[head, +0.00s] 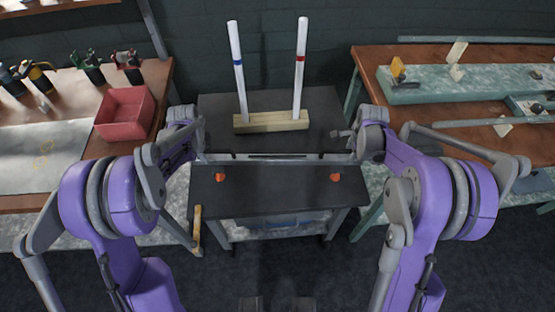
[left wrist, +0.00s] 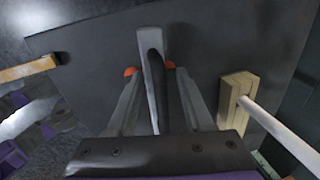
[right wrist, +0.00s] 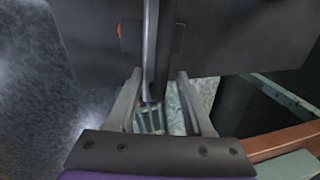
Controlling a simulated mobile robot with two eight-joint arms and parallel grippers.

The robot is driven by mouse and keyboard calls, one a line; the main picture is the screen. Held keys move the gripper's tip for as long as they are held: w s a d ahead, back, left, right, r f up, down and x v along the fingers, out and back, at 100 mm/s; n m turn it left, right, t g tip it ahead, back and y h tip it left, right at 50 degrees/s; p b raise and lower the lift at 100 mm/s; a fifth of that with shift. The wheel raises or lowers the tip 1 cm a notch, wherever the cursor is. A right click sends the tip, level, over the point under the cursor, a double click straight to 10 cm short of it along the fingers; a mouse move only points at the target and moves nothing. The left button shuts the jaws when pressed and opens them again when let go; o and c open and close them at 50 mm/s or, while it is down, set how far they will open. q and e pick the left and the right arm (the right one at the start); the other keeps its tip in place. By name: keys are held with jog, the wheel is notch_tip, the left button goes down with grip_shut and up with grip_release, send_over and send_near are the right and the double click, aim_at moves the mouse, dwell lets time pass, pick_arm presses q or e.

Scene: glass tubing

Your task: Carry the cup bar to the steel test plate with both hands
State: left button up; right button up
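The cup bar (head: 277,156) is a long thin bar with a dark middle section, lying level across the black cart top. Orange cups (head: 220,177) (head: 335,177) show near its two ends. My left gripper (head: 201,157) is at the bar's left end; in the left wrist view its fingers (left wrist: 156,73) stand open on both sides of the bar. My right gripper (head: 354,157) is at the right end; in the right wrist view its fingers (right wrist: 160,72) are open around the bar, with a visible gap. A grey plate (head: 38,160), apparently the steel test plate, lies on the left bench.
A wooden block (head: 270,122) with two upright white tubes stands behind the bar. A red bin (head: 124,112) and several tools are on the left bench. The right bench (head: 430,112) holds a teal slab (head: 450,88). A wooden-handled tool (head: 197,228) is at the cart's left edge.

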pick_arm(q)
grip_shut()
pick_arm(e)
grip_shut()
dwell(0.9)
